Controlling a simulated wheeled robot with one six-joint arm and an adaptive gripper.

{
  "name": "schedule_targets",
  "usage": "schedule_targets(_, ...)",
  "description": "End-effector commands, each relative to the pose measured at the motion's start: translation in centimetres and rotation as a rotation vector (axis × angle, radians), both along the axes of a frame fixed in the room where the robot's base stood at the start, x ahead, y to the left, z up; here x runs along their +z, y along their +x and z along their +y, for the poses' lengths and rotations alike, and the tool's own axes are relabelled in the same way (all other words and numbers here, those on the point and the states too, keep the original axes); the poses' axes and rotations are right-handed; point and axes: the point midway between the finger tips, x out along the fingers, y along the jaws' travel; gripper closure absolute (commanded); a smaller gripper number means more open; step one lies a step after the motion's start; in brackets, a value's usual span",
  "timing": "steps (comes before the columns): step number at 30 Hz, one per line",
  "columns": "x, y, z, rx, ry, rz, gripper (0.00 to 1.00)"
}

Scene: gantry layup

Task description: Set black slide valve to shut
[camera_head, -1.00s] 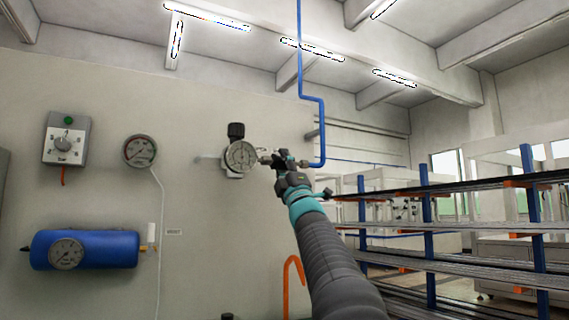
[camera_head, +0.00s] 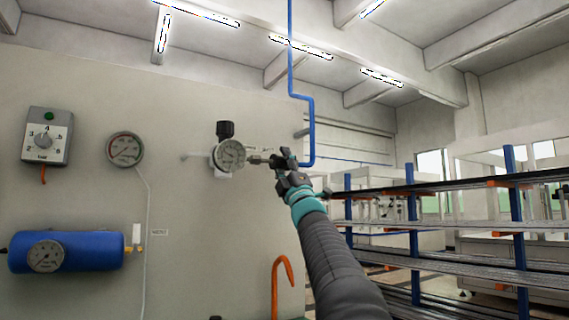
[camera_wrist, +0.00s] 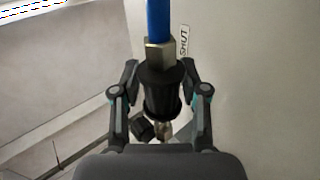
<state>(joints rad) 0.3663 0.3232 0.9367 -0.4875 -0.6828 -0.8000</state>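The black slide valve (camera_wrist: 160,92) is a ribbed black sleeve in the middle of the wrist view. It sits in line below a metal nut (camera_wrist: 159,54) and the blue pipe (camera_wrist: 158,18). A label reading SHUT (camera_wrist: 184,40) is beside the pipe on the wall. My gripper (camera_wrist: 160,68) has one finger on each side of the sleeve, spread apart, with what looks like a narrow gap on each side; contact is hard to judge. In the head view my gripper (camera_head: 287,163) largely hides the valve, between the gauge fitting and the pipe's lower end.
A round gauge (camera_head: 230,155) with a black knob (camera_head: 225,130) is left of my gripper on the wall. Further left are a dial box (camera_head: 47,136), another gauge (camera_head: 124,149) and a blue tank (camera_head: 88,250). A rack (camera_head: 415,230) stands to the right.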

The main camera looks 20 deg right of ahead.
Motion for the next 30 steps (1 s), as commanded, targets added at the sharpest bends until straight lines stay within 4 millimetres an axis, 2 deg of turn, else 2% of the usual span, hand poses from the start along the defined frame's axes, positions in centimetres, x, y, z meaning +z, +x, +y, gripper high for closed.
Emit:
schedule_targets(11, -0.2, 0.1, 0.2, 0.002, 0.0, 0.003, 0.41)
schedule_targets(17, -0.9, -0.4, 0.3, 0.005, 0.0, 0.004, 0.41)
schedule_targets(30, -5.1, -4.0, -0.4, 0.0, 0.002, 0.004, 0.41)
